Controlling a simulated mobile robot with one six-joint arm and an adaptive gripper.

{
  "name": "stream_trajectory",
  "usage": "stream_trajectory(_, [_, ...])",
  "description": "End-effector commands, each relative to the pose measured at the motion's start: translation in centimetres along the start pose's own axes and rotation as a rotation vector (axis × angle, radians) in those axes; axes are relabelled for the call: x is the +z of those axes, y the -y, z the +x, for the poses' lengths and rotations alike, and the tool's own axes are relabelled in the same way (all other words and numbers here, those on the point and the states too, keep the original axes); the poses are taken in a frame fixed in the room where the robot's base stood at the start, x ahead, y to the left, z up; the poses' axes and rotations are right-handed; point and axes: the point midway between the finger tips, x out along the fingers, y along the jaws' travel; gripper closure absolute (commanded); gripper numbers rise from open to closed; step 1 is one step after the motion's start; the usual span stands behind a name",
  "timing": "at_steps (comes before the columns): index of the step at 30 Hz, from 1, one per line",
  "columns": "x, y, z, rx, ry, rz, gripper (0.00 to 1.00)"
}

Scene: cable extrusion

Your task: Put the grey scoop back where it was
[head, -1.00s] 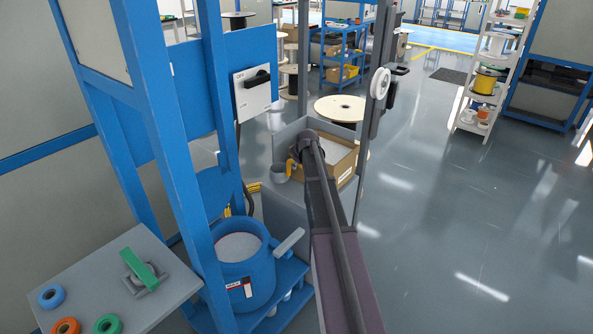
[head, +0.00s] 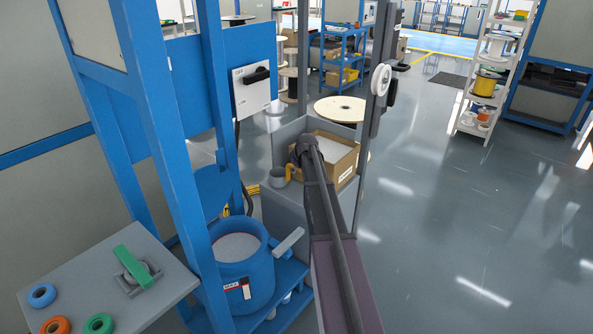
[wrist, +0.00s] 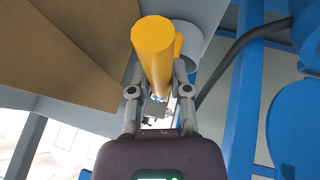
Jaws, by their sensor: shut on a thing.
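The grey scoop (head: 277,177) has a round grey cup and a yellow handle (head: 291,170). In the head view it is at the left front of an open cardboard box (head: 344,172). In the wrist view the yellow handle (wrist: 154,55) is between the fingers of my gripper (wrist: 158,92), which is shut on it. The grey cup (wrist: 203,48) shows behind the handle on the right. In the head view my wrist hides most of my gripper. I cannot tell whether the cup touches anything below it.
The box holds white material and stands in a grey bin-like stand (head: 283,208). A blue hopper (head: 237,273) with white material is at the lower front, beside blue posts. A grey side table (head: 75,283) with coloured rings is at left.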

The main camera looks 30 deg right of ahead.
Motion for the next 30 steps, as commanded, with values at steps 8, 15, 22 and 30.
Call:
stream_trajectory(8, [0.13,0.12,0.33,0.000,-0.001,0.000,1.00])
stream_trajectory(15, [0.07,0.09,0.20,0.000,0.000,0.000,0.41])
stream_trajectory(22, [0.06,0.09,0.19,0.000,0.000,0.000,0.41])
stream_trajectory(30, [-0.09,0.01,-0.47,0.000,0.000,0.000,0.41])
